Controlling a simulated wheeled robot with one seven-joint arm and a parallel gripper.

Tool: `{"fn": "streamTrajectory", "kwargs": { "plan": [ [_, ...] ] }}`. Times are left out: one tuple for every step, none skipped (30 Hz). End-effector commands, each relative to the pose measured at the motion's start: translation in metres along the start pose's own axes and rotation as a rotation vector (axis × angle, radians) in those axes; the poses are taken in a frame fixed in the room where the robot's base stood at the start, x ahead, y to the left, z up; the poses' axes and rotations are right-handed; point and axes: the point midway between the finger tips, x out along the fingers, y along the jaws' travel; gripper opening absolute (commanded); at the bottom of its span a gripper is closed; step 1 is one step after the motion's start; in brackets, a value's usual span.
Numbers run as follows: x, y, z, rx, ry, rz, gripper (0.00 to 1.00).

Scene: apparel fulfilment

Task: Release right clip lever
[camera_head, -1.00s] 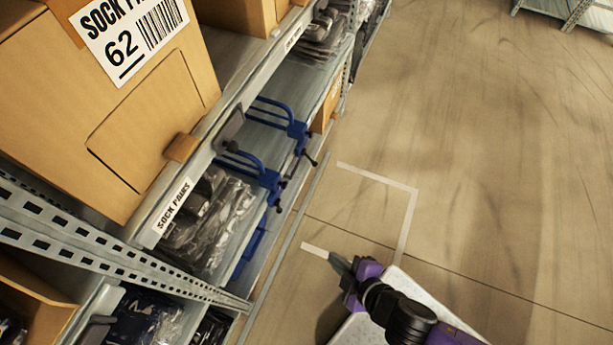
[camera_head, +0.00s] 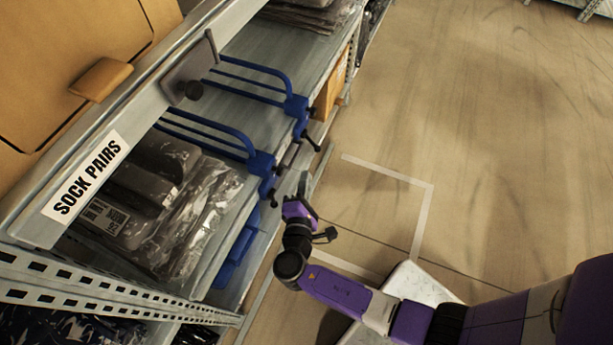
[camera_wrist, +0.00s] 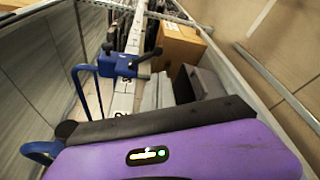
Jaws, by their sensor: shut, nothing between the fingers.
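Two blue clips with black levers sit along the shelf's front edge. The farther clip (camera_head: 297,106) has its black lever (camera_head: 311,141) pointing down over the aisle side. The nearer clip (camera_head: 262,164) has its lever (camera_head: 268,190) hanging at the edge. My gripper (camera_head: 304,184) is shut and empty, just off the shelf edge, right of the nearer clip and below the farther one. It appears apart from both levers. In the wrist view a blue clip (camera_wrist: 126,65) with black levers (camera_wrist: 152,54) stands ahead, left of centre. Part of another blue frame shows lower left.
Bagged dark sock packs (camera_head: 165,200) lie on the shelf behind a "SOCK PAIRS" label (camera_head: 88,176). A cardboard box (camera_wrist: 178,45) stands beyond the clip. The aisle floor (camera_head: 480,150) is clear.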

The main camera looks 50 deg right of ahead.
Motion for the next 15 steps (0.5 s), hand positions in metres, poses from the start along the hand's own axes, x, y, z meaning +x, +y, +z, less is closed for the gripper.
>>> {"fn": "streamTrajectory", "kwargs": {
  "plan": [
    [0.009, -0.001, 0.001, 0.001, -0.003, -0.001, 0.00],
    [0.015, -0.002, 0.001, 0.001, -0.004, -0.002, 0.00],
    [0.022, -0.002, 0.000, 0.001, -0.003, -0.002, 0.00],
    [0.028, -0.001, 0.000, 0.002, -0.004, -0.002, 0.00],
    [0.033, -0.001, 0.000, 0.002, -0.003, -0.001, 0.00],
    [0.040, -0.002, 0.000, 0.001, -0.003, -0.001, 0.00],
    [0.045, -0.002, 0.000, 0.001, -0.002, -0.001, 0.00],
    [0.050, -0.002, 0.000, 0.001, -0.003, -0.002, 0.00],
    [0.056, -0.002, 0.000, 0.001, -0.002, -0.002, 0.00],
    [0.060, -0.002, 0.000, 0.001, -0.002, -0.002, 0.00],
    [0.064, -0.002, 0.000, 0.001, -0.002, -0.002, 0.00],
    [0.069, -0.002, 0.000, 0.001, 0.000, -0.002, 0.00],
    [0.072, -0.002, 0.000, 0.001, 0.000, -0.002, 0.00],
    [0.074, -0.002, 0.000, 0.001, -0.001, -0.002, 0.00],
    [0.077, -0.002, 0.001, 0.001, -0.001, -0.003, 0.00]
  ]
}}
